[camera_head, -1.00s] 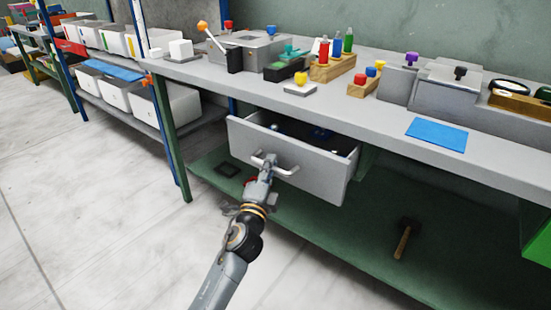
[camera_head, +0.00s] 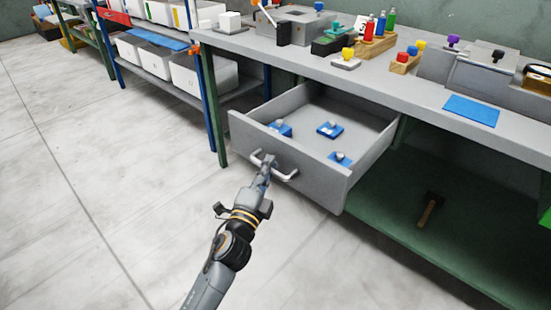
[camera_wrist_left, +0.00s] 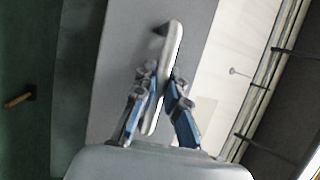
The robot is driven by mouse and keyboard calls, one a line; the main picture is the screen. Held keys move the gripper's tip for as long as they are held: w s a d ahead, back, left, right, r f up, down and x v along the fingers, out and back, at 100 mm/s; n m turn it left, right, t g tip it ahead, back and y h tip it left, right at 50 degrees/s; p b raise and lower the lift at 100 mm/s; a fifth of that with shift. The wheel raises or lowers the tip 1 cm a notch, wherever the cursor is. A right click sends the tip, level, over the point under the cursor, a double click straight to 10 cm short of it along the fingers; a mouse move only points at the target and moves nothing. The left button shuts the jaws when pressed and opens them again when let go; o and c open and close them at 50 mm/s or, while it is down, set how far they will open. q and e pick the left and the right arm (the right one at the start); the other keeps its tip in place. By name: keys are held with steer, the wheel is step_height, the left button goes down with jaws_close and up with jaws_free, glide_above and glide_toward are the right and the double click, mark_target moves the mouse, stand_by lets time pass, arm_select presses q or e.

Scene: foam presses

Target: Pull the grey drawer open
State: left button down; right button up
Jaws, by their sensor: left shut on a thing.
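The grey drawer (camera_head: 318,178) hangs under the workbench and is pulled well out. Inside it lie blue pieces with grey knobs (camera_head: 330,129). Its front has a pale bar handle (camera_head: 285,175). My left gripper (camera_head: 264,172) is shut on the handle. In the left wrist view, the gripper's fingers (camera_wrist_left: 158,108) sit on both sides of the handle (camera_wrist_left: 172,60), against the grey drawer front (camera_wrist_left: 118,50). My right gripper is not in view.
The bench top (camera_head: 410,95) above holds a blue mat (camera_head: 472,110), a wooden rack with coloured bottles (camera_head: 372,47) and a grey box. A hammer (camera_head: 430,208) lies on the green lower shelf (camera_head: 385,225). White bins (camera_head: 203,75) stand at left. The floor before the drawer is clear.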

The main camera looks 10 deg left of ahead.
arm_select(q)
steer(key=shift+s+a+f, duration=0.1)
steer(key=shift+s+a, duration=0.1)
steer(key=shift+s, duration=0.05)
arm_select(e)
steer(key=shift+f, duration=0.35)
arm_select(q)
steer(key=c, duration=1.4)
jaws_free()
steer(key=shift+o, duration=0.2)
steer(key=v, duration=1.2)
